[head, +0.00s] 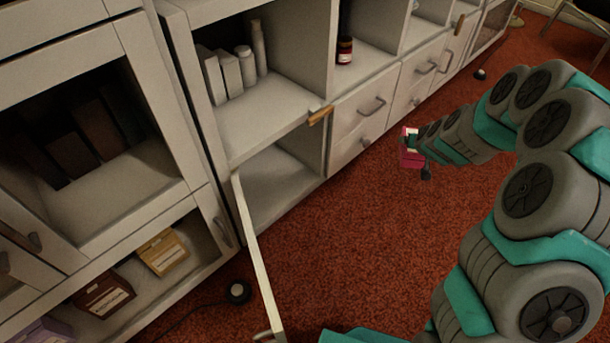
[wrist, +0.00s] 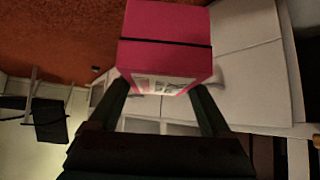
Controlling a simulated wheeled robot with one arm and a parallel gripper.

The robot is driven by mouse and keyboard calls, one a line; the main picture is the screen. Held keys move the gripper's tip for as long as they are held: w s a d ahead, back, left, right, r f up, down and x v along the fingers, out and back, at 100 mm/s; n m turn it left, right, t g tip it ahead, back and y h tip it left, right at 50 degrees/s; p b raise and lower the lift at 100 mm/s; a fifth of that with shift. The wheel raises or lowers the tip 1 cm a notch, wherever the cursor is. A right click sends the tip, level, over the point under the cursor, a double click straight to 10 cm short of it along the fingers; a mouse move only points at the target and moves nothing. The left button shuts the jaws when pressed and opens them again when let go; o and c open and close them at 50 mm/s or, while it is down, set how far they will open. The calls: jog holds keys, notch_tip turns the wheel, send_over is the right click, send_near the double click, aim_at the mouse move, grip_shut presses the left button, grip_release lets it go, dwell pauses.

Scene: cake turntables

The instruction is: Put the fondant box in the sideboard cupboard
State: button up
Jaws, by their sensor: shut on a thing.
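The fondant box looks to be the pink-red box (wrist: 165,35) with a pale label, held between the two fingers of my gripper (wrist: 170,98) in the wrist view. In the head view the same box (head: 411,158) is small, above the red carpet and right of the drawers, with my gripper (head: 416,143) shut on it. The sideboard (head: 165,10) runs along the left and back. Its lower cupboard (head: 280,182) has its door (head: 258,262) swung open toward the room. The part of the cupboard floor I see is bare.
A shelf above the cupboard holds several white bottles or boxes (head: 230,75). A yellow box (head: 163,252) and a dark red box (head: 104,297) stand in the lower left bay. A small black round object (head: 238,291) with a cord lies near the open door. The carpet (head: 345,250) between door and arm is clear.

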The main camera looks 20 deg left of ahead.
jog(key=s+a+f+n+g+y+p, duration=0.1)
jog(key=s+a+f+n+y+p, duration=0.25)
jog(key=a, duration=0.55)
jog(key=s+a+f+n+g, duration=0.1)
jog(key=s+a+f+n, duration=0.1)
jog(key=s+a+f, duration=0.5)
jog(key=s+a+f+n+g+y+p, duration=0.15)
jog(key=a+f, duration=0.25)
jog(key=a, duration=0.7)
jog(key=s+a+f+n+g+y+p, duration=0.2)
jog(key=s+a+f+n, duration=0.25)
jog(key=s+a, duration=0.55)
jog(key=p, duration=0.1)
send_over(258, 198)
jog(key=shift+f+m+t, duration=0.25)
jog(key=shift+f+m, duration=0.1)
jog(key=shift+f, duration=0.5)
jog(key=shift+a+f, duration=0.1)
jog(key=shift+f, duration=1.65)
jog(key=shift+f, duration=0.15)
jog(key=o, duration=1.5)
